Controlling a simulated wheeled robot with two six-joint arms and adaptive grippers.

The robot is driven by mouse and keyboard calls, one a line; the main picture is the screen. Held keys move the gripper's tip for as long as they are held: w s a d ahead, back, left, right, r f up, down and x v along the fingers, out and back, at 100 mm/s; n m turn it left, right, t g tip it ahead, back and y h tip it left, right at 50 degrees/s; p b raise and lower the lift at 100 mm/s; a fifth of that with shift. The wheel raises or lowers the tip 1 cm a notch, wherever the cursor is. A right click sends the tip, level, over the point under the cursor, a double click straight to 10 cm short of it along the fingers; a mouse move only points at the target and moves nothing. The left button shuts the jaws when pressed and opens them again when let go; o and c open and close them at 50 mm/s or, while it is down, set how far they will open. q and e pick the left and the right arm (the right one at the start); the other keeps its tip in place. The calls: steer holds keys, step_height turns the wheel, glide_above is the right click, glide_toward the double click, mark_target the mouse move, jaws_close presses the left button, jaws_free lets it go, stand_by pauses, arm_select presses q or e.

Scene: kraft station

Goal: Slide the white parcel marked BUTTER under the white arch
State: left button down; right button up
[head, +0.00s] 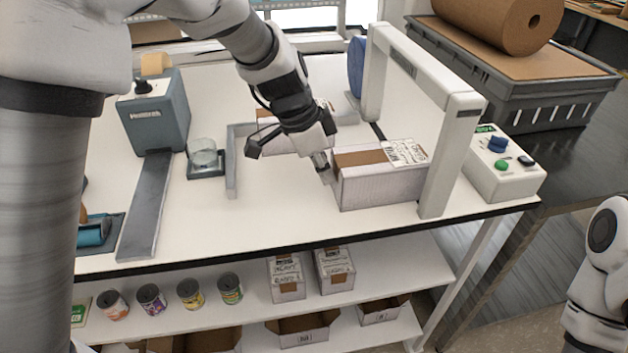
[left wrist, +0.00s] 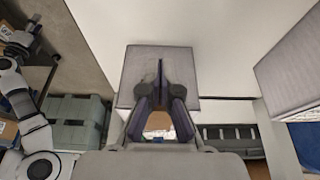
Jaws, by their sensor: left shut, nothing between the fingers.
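A white parcel with brown tape and a printed label (head: 380,187) lies on the white bench. Its right end is at the white arch (head: 432,80), between the arch's two legs; its left part sticks out. I cannot read its label clearly. My left gripper (head: 320,160) is shut and empty, its fingertips close to the parcel's left end; I cannot tell if they touch. In the left wrist view the shut fingers (left wrist: 159,72) point at a pale box face (left wrist: 135,65). My right gripper is out of view.
A second white parcel (head: 270,124) stands behind my left gripper. A grey bracket (head: 231,165), a glass on a scale (head: 203,156) and a tape dispenser (head: 158,110) are to the left. A control box (head: 506,168) is right of the arch. The bench front is clear.

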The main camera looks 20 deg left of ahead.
mark_target(355, 161)
arm_select(q)
steer(key=shift+w+d, duration=0.35)
steer(key=shift+d, duration=0.3)
steer(key=shift+w+d, duration=0.35)
steer(key=shift+d, duration=0.3)
steer(key=shift+w+d+b, duration=0.3)
steer(key=shift+w+d, duration=0.05)
steer(key=shift+d, duration=0.3)
steer(key=shift+w+d, duration=0.35)
steer(key=shift+d, duration=0.35)
